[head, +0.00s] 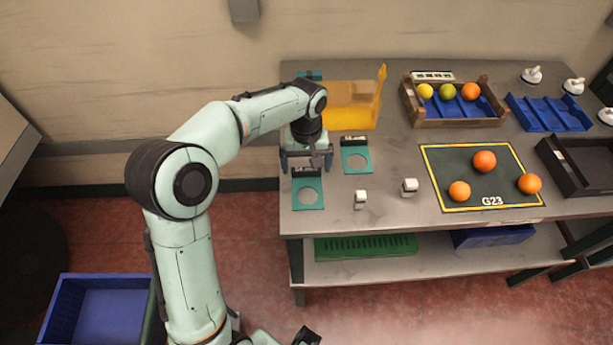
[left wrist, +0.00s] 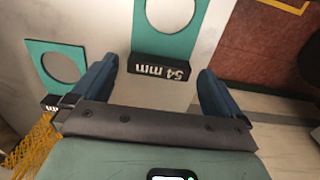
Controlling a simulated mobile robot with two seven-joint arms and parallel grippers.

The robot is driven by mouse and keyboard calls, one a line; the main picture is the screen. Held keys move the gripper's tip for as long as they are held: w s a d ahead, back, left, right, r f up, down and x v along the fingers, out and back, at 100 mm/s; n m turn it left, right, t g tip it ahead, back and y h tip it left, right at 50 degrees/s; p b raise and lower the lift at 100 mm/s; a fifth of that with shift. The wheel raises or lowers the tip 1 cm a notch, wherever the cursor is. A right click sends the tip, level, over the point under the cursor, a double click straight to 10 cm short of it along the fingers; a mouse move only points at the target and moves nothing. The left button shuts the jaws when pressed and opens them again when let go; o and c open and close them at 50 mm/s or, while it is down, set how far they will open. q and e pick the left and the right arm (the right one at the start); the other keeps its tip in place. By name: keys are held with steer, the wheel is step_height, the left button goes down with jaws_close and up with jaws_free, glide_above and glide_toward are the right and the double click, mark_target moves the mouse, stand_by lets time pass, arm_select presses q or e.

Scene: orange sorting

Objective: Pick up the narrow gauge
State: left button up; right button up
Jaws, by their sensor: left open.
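Two teal gauge plates with round holes lie on the grey table. The left one (head: 296,201) has a black label block that reads "54 mm" in the left wrist view (left wrist: 162,70). The other gauge (head: 347,163) lies to its right and farther back; in the left wrist view (left wrist: 38,58) its label is mostly hidden behind a finger. I cannot tell for sure which is the narrow one. My left gripper (head: 306,164) is open and empty, over the label end of the 54 mm gauge, a finger to each side of the block.
A yellow bin (head: 350,117) is behind. A dark mat (head: 462,172) bears oranges; a wooden crate (head: 462,122) holds fruit. Blue (head: 540,122) and dark (head: 567,172) trays stand at right.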

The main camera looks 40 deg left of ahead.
arm_select(q)
steer(key=shift+f, duration=0.95)
steer(key=c, duration=0.9)
arm_select(e)
steer(key=shift+f, duration=0.15)
arm_select(q)
steer(key=shift+r, duration=0.1)
